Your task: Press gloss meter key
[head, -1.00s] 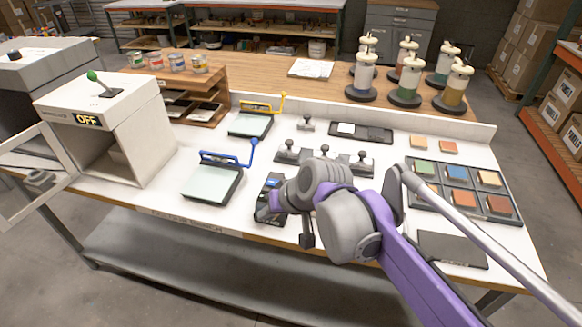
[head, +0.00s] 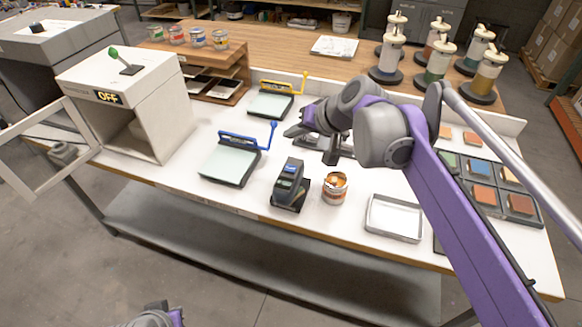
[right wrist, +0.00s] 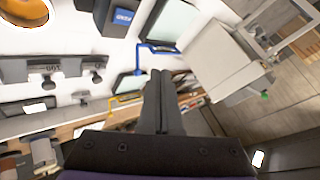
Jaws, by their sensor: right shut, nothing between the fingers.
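The gloss meter (head: 289,187), a dark upright device with a small blue-green screen, stands near the front edge of the white bench in the head view. Its top and a blue label also show at the upper edge of the right wrist view (right wrist: 122,15). The key itself is too small to make out. My right gripper (head: 292,132) is shut and empty, above the bench behind the meter and apart from it. Its closed fingers (right wrist: 160,85) show in the right wrist view. My left gripper is not seen; only a piece of my left arm shows at the bottom.
An open paint can (head: 335,187) stands close right of the meter, with a white tray (head: 393,218) further right. A glass plate with a blue bar (head: 228,166) lies to its left. The white booth (head: 130,110) marked OFF stands at the left, its door open.

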